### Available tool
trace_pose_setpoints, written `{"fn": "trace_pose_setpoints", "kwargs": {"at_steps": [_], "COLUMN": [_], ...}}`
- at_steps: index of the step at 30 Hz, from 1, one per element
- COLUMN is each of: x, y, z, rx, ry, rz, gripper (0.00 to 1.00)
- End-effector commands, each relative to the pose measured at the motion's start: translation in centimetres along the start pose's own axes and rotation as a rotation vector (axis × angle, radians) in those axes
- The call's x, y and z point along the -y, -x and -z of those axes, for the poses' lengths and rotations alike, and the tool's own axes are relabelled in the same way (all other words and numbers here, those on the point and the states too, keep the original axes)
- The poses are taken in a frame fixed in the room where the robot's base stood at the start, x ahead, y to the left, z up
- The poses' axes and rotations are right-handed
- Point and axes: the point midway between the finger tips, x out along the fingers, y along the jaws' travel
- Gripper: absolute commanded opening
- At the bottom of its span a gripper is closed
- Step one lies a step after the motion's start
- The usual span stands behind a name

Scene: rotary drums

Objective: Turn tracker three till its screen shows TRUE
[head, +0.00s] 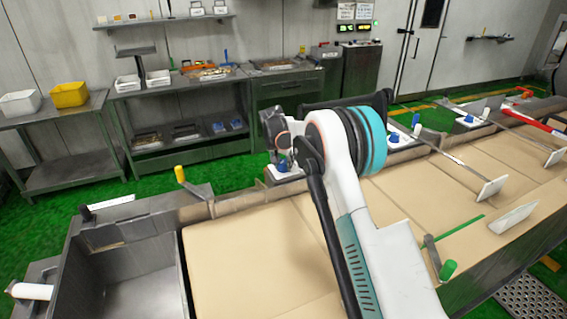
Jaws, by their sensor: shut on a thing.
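Several white boxes with blue knobs stand along the back edge of the tan bench. The nearest tracker box (287,176) has its blue knob (283,164) right under my gripper (281,154). My gripper is shut on this knob, with the fingers partly hidden by my wrist. Another box with a blue knob (394,138) stands right of my arm, and one more (469,118) is farther right. I cannot read any number or any screen showing TRUE, so I cannot tell which is tracker three.
The tan bench (245,265) fills the foreground, with a metal sink (140,295) at its left. Thin rods with white plates (491,188) and a green-handled crank (447,269) stick out over the bench. Side tables with a yellow bin (69,95) line the wall.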

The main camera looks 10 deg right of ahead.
Motion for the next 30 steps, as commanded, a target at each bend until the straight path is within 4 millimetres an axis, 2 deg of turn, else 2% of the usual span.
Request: {"fn": "trace_pose_setpoints", "kwargs": {"at_steps": [2, 3, 5, 15, 19, 23, 30], "x": [0.0, 0.0, 0.0, 0.0, 0.0, 0.0, 0.0], "y": [0.0, 0.0, 0.0, 0.1, 1.0, 3.0, 8.0], "z": [0.0, 0.0, 0.0, 0.0, 0.0, 0.0, 0.0], "rx": [0.0, 0.0, 0.0, 0.0, 0.0, 0.0, 0.0], "ry": [0.001, 0.001, 0.001, 0.001, 0.001, 0.002, 0.002], "rz": [0.001, 0.001, 0.001, 0.001, 0.001, 0.001, 0.001], "gripper": [0.11, 0.42, 0.55, 0.55, 0.55, 0.55, 0.55]}}
